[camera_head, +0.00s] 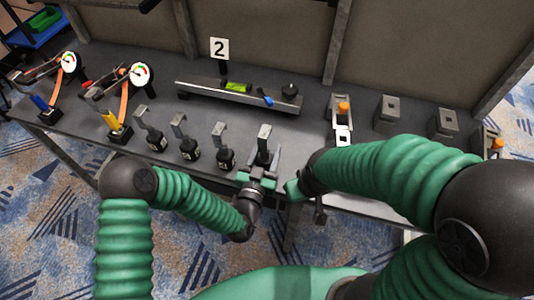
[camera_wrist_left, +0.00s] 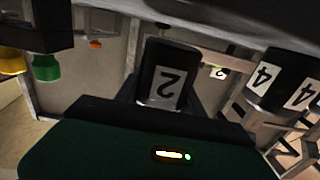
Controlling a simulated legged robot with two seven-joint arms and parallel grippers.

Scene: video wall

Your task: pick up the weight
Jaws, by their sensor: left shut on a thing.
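My left gripper (camera_head: 258,180) is at the front edge of the table, shut on the rightmost weight of the row. That weight (camera_head: 265,144) is dark with a tall grey hook; its lower part is hidden by the gripper in the head view. In the left wrist view a black weight labelled 2 (camera_wrist_left: 168,80) sits at the jaws, its label upside down. Whether it still touches the table is unclear. My right gripper (camera_head: 293,189) is just right of the left one; its fingers do not show clearly.
Several hooked black weights (camera_head: 223,158) stand left of the held one; one labelled 4 (camera_wrist_left: 268,78) shows in the wrist view. A beam with a green level (camera_head: 238,87) lies behind under a sign 2 (camera_head: 219,48). Gauges (camera_head: 141,75) stand left, grey blocks (camera_head: 387,110) right.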

